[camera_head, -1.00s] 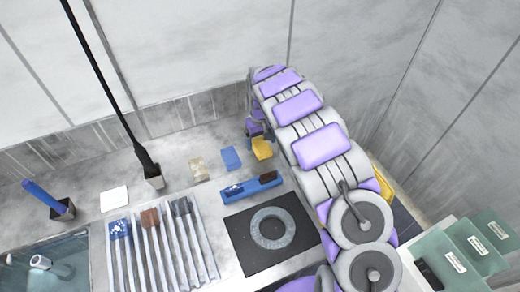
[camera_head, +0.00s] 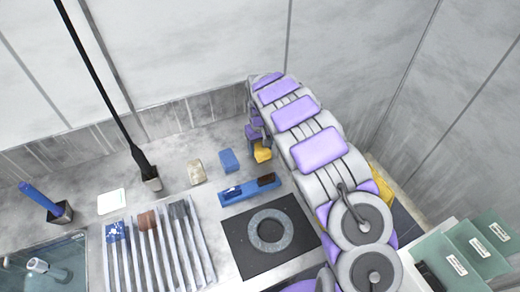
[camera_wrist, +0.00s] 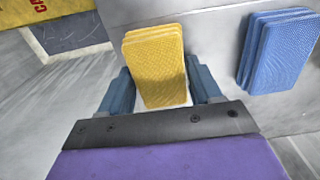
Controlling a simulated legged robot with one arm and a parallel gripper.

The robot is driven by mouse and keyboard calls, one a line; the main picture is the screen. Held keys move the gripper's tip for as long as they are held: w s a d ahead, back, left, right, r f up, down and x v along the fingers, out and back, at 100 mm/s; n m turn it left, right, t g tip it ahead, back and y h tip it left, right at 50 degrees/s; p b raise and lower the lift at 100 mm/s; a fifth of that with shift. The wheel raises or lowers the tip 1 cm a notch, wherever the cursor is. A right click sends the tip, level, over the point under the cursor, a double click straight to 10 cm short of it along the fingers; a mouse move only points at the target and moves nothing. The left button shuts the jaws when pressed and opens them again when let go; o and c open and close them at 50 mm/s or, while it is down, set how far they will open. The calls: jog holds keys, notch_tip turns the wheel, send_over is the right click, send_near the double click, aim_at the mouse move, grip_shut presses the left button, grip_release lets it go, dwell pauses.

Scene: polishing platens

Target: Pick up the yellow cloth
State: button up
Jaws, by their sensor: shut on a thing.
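The yellow cloth (camera_wrist: 155,60) is a folded, textured block in the wrist view. It stands between the two blue-grey fingers of my gripper (camera_wrist: 160,80), which is shut on it. In the head view the cloth (camera_head: 262,153) shows just below my gripper (camera_head: 256,140), partly covered by it. I cannot tell whether the cloth is clear of the counter.
A blue folded cloth (camera_wrist: 278,50) lies to the right in the wrist view; in the head view it (camera_head: 229,160) is left of my gripper. A beige block (camera_head: 196,172), a blue tray (camera_head: 238,194) and a black plate with a grey ring (camera_head: 240,255) are nearby.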

aim_at(260, 147)
jog(key=shift+a+r, duration=0.1)
jog(key=shift+a, duration=0.1)
jog(key=shift+a+r, duration=0.1)
jog(key=shift+r, duration=0.15)
notch_tip(260, 147, up, 9)
jog(key=p, duration=0.2)
jog(key=shift+r+p, duration=0.2)
jog(key=shift+p, duration=0.1)
jog(key=o, duration=0.5)
jog(key=c, duration=0.4)
jog(key=shift+d, duration=0.2)
